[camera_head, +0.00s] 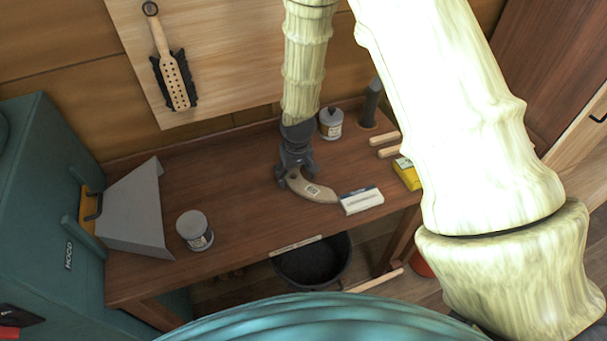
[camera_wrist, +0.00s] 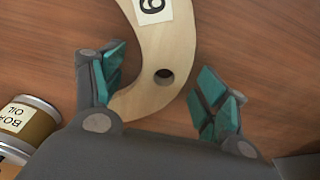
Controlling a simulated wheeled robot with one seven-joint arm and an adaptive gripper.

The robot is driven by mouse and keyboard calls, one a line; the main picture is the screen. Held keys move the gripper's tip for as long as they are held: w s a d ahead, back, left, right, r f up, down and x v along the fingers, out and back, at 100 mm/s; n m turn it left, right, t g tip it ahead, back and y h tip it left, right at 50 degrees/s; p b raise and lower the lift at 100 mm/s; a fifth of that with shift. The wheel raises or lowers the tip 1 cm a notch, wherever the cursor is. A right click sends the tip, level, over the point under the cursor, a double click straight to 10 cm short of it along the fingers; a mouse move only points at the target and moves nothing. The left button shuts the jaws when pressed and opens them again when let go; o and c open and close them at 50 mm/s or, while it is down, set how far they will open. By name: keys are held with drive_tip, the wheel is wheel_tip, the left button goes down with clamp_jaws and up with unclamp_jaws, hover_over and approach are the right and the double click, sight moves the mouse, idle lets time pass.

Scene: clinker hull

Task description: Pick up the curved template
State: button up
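The curved template (camera_head: 314,191) is a pale wooden arc with a white label, lying on the brown workbench (camera_head: 240,215). In the wrist view the template (camera_wrist: 170,50) shows a dark round hole and a label with a single digit. My gripper (camera_head: 294,175) is down over the template's left end. In the wrist view my gripper (camera_wrist: 160,80) is open, with teal-padded fingers on either side of the template. The left finger is close beside its edge; I cannot tell if it touches. A gap of bare wood shows before the right finger.
A white box (camera_head: 361,201) lies at the template's right end. A can (camera_head: 330,123) stands behind the gripper; an oil can (camera_wrist: 25,122) shows in the wrist view. Another can (camera_head: 194,230) and a grey hood (camera_head: 137,212) are left. A yellow box (camera_head: 406,173) is right.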

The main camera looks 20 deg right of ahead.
drive_tip(key=c, duration=1)
